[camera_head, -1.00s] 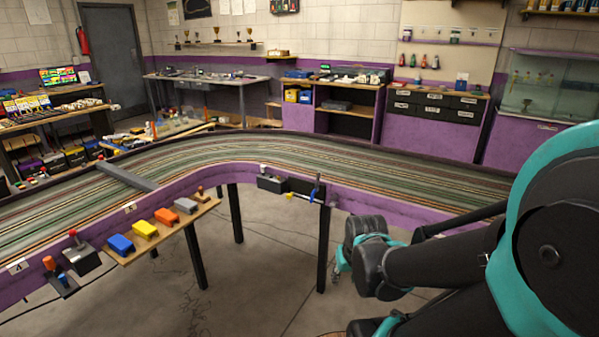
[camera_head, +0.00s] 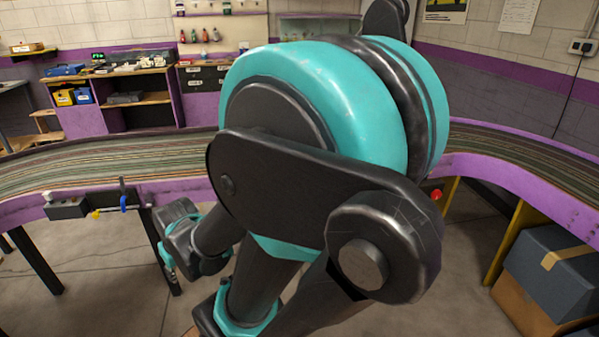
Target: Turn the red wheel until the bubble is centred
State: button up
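A small red round part (camera_head: 437,194) shows at the purple track edge, just right of my arm's elbow. It is partly hidden by the arm, and I cannot tell whether it is the red wheel. No bubble can be made out. My gripper (camera_head: 168,262) seems to be at the small black and teal end of the arm, low at left, in front of a dark table leg. It is well apart from the red part. Its fingers are too small and turned away to tell open from shut.
My arm covers the middle of the view. The purple-edged slot track (camera_head: 495,175) runs behind it. A dark blue box (camera_head: 555,275) stands at lower right. Floor is clear at lower left.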

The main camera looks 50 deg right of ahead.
aim_at(436, 193)
jog(key=z, duration=2.5)
